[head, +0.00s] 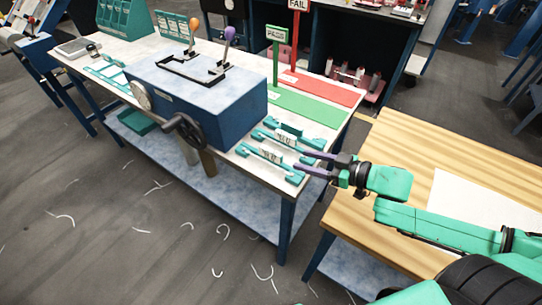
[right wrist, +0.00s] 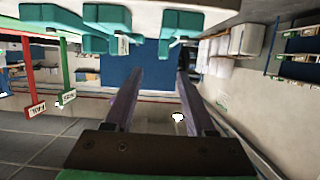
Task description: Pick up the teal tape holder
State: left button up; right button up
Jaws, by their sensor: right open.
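Teal tape holders lie at the right end of the white worktable. The nearer teal holder (head: 254,151) has a white labelled piece at its middle, and a second teal holder (head: 262,136) lies just behind it. My right gripper (head: 300,163) is open and empty, with its dark fingers pointing left at the right ends of these holders. In the right wrist view, the open fingers (right wrist: 160,72) have nothing between them. Teal parts (right wrist: 107,18) show along the top, beyond the fingertips. I cannot tell whether a finger touches a holder. My left gripper is not in view.
A blue machine box (head: 200,95) with a black handwheel (head: 185,132) stands left of the holders. A green mat (head: 305,107) and a red mat (head: 325,88) with PASS and FAIL signs lie behind. A wooden table (head: 420,150) is at the right.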

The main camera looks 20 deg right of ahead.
aim_at(277, 153)
jog(key=shift+s+a+b, duration=0.1)
jog(key=shift+a+b, duration=0.3)
jog(key=shift+a, duration=0.5)
jog(key=shift+b+x, duration=0.6)
jog(key=shift+x, duration=0.35)
jog(key=w, duration=0.2)
jog(key=w+f, duration=0.1)
jog(key=shift+a+b, duration=0.3)
jog(key=shift+a, duration=0.35)
jog(key=shift+w+a, duration=0.1)
jog(key=shift+a, duration=0.15)
jog(key=shift+w+a, duration=0.1)
jog(key=shift+w, duration=0.1)
jog(key=shift+w+a, duration=0.15)
jog(key=shift+w, duration=0.2)
jog(key=p+x, duration=0.1)
jog(key=x, duration=0.3)
jog(key=shift+f+p, duration=0.1)
jog(key=shift+p, duration=0.2)
jog(key=shift+w+a+f, duration=0.1)
jog(key=shift+w+f, duration=0.05)
jog(key=shift+f, duration=0.05)
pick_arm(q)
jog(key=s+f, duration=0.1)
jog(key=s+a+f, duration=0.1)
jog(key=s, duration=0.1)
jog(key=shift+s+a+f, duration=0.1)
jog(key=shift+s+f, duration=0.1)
pick_arm(e)
grip_shut()
